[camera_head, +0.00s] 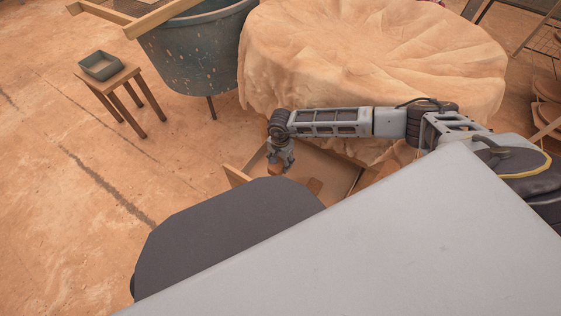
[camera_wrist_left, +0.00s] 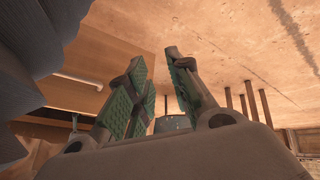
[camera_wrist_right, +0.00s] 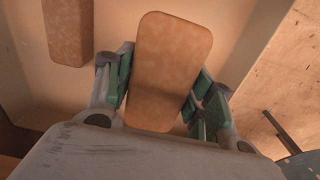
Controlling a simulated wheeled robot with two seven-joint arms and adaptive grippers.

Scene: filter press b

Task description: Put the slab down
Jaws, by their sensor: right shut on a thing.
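My right gripper (camera_head: 280,158) reaches down over a shallow wooden crate (camera_head: 357,182) in the head view. In the right wrist view my right gripper (camera_wrist_right: 160,98) is shut on a rounded orange-brown slab (camera_wrist_right: 169,62), with a finger on each long side. A second, similar slab (camera_wrist_right: 68,30) lies in the crate at the upper left of that view; in the head view this slab (camera_head: 313,186) shows right of the gripper. I cannot tell whether the held slab touches the crate floor. My left gripper (camera_wrist_left: 160,88) has its fingers apart with nothing between them.
A large cloth-covered round form (camera_head: 370,50) stands behind the crate. A blue-grey tub (camera_head: 200,50) and a small stool (camera_head: 110,85) with a grey tray (camera_head: 100,66) are at the upper left. My own body hides the crate's near side. The floor at left is clear.

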